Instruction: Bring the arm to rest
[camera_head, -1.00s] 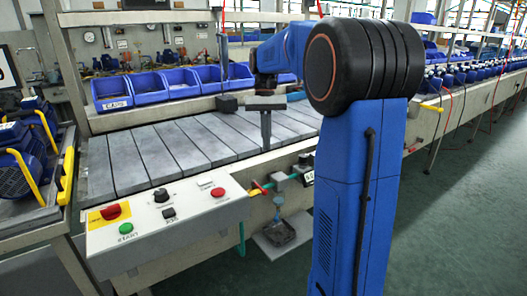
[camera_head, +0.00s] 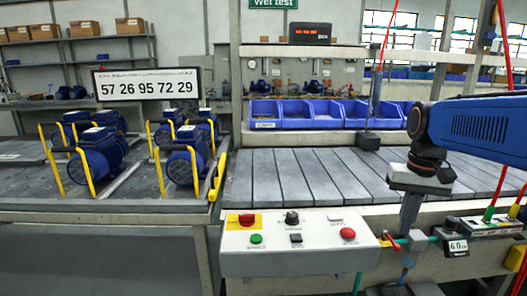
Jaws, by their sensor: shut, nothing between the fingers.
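My arm reaches in from the right edge as a blue link with a dark wrist joint. My gripper (camera_head: 407,228) hangs from it, pointing down and tilted a little. Its fingers are together with nothing seen between them. In the picture it overlaps the front edge of the slatted table (camera_head: 290,180), right of the control box (camera_head: 300,262). I cannot tell whether the fingertips touch anything there.
Blue bins (camera_head: 326,114) line the back of the slatted table. Blue pumps with yellow handles (camera_head: 97,160) stand on the left bench under a number sign (camera_head: 147,86). A dark block (camera_head: 368,141) hangs over the table. Valves and a small display (camera_head: 457,247) sit near the gripper.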

